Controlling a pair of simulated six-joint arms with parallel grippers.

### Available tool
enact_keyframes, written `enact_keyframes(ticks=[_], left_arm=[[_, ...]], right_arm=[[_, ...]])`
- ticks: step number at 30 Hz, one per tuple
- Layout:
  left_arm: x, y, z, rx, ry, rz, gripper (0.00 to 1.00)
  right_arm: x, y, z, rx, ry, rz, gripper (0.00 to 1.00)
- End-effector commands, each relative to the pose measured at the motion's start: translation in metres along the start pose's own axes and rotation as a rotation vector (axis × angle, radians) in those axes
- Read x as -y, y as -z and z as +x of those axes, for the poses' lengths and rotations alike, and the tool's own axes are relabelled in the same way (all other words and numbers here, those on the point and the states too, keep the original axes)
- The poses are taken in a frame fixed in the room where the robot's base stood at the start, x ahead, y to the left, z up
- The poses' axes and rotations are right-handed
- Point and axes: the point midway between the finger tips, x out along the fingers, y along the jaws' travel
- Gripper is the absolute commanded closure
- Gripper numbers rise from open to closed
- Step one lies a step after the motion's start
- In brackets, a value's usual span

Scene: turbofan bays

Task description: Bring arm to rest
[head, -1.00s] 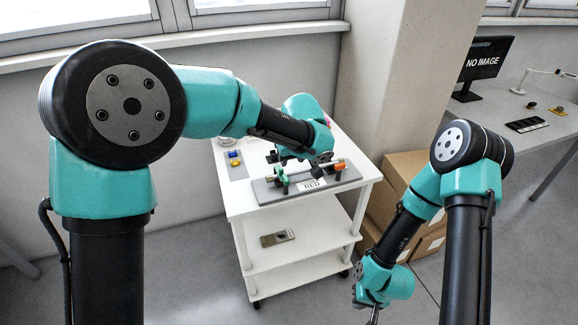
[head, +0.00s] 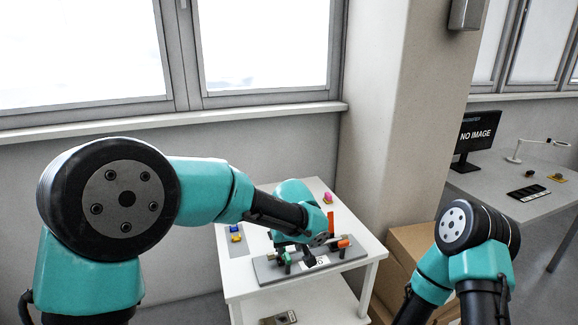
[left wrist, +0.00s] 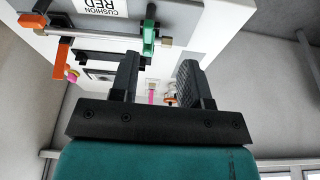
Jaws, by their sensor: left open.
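My left gripper (head: 314,254) hangs over the grey fixture plate (head: 346,262) on the white cart in the head view. In the left wrist view the two dark fingers (left wrist: 160,85) stand apart with nothing between them. The fixture carries a rod, a green clamp part (left wrist: 150,36) and orange parts (left wrist: 60,55); one orange part (head: 330,222) stands upright beside my left wrist. My left arm hides part of the fixture. My right arm (head: 470,235) shows at the right, but its gripper is out of frame.
The white cart (head: 240,290) also bears a pink item (head: 327,198) and small blue and yellow pieces (head: 235,232) at its left. Cardboard boxes (head: 410,240) and a pillar (head: 385,130) stand to the right. A desk with a monitor (head: 483,135) is farther right.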

Motion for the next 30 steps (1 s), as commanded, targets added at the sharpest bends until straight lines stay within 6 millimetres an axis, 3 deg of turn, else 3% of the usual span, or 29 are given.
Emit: enact_keyframes(ticks=[1, 6, 12, 15, 22, 27, 30], left_arm=[[0.013, -0.007, 0.026, 0.048, -0.009, 0.017, 0.57], [0.057, -0.042, 0.110, 0.201, -0.099, 0.085, 0.57], [0.120, -0.098, 0.192, 0.319, -0.235, 0.108, 0.57], [0.152, -0.128, 0.224, 0.342, -0.295, 0.100, 0.57], [0.227, -0.204, 0.273, 0.328, -0.372, 0.058, 0.57], [0.270, -0.248, 0.287, 0.291, -0.365, 0.042, 0.57], [0.282, -0.261, 0.290, 0.277, -0.355, 0.042, 0.57]], right_arm=[[0.000, 0.000, 0.000, 0.000, 0.000, 0.000, 1.00], [0.000, 0.000, 0.000, 0.000, 0.000, 0.000, 1.00], [0.000, 0.000, 0.000, 0.000, 0.000, 0.000, 1.00], [0.000, 0.000, 0.000, 0.000, 0.000, 0.000, 1.00], [0.000, 0.000, 0.000, 0.000, 0.000, 0.000, 1.00], [0.000, 0.000, 0.000, 0.000, 0.000, 0.000, 1.00], [0.000, 0.000, 0.000, 0.000, 0.000, 0.000, 1.00]])
